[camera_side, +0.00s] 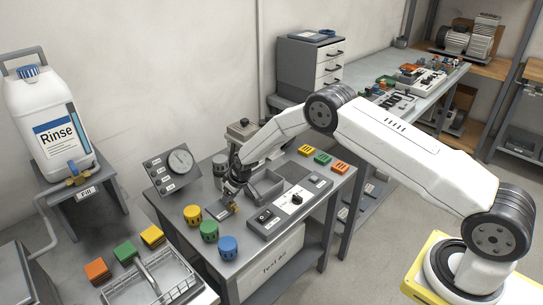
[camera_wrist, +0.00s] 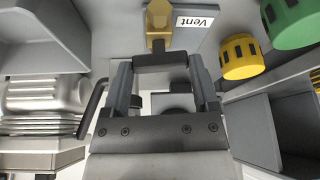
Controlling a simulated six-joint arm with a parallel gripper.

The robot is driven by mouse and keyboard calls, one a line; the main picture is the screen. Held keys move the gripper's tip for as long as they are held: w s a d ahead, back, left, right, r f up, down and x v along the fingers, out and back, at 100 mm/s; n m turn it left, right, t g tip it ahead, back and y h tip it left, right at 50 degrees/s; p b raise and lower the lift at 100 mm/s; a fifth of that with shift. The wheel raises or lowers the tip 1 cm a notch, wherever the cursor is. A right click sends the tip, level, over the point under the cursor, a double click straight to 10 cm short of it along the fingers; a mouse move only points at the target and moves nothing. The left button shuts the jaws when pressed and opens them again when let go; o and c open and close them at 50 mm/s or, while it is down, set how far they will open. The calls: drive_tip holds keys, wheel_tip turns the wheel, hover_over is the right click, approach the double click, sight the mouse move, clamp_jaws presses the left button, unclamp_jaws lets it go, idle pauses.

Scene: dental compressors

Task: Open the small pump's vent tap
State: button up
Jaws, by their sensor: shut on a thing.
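The brass vent tap (camera_wrist: 158,22) shows at the top of the wrist view, next to a white "Vent" label (camera_wrist: 196,22). In the side view the tap (camera_side: 233,208) is a small brass spot at the front of the bench. My gripper (camera_wrist: 160,66) is at the tap, with a dark crossbar between its fingers meeting the brass stem. It is shut on the tap; the exact contact is hard to make out. In the side view my gripper (camera_side: 234,188) points down beside the small pump, which my arm partly hides. The tap's turn position cannot be told.
Yellow (camera_side: 192,215), green (camera_side: 209,231) and blue (camera_side: 228,247) knobbed caps stand along the bench's front edge. A gauge panel (camera_side: 172,171) is at the left. A switch box (camera_side: 290,205) is to the right. The Rinse jug (camera_side: 50,120) stands on a separate stand.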

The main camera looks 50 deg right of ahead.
drive_tip(key=shift+w+d+n+g+y, duration=0.15)
drive_tip(key=shift+n+y, duration=0.2)
drive_tip(key=shift+n, duration=0.6)
drive_tip(key=shift+s+n+g+y, duration=0.15)
drive_tip(key=shift+n+y, duration=0.2)
drive_tip(key=shift+n, duration=0.6)
drive_tip(key=n, duration=0.2)
drive_tip(key=n+g+y, duration=0.1)
drive_tip(key=n, duration=0.1)
drive_tip(key=shift+w+d, duration=0.1)
drive_tip(key=shift+w, duration=0.1)
drive_tip(key=n, duration=0.2)
drive_tip(key=n+g+y, duration=0.1)
drive_tip(key=n, duration=0.1)
drive_tip(key=shift+w+g, duration=0.1)
drive_tip(key=shift+g, duration=0.2)
drive_tip(key=shift+w+n+g, duration=0.1)
drive_tip(key=shift+n+g, duration=0.5)
drive_tip(key=shift+n, duration=1.6)
drive_tip(key=o, duration=1.1)
drive_tip(key=shift+d+r, duration=0.1)
drive_tip(key=shift+v, duration=3.8)
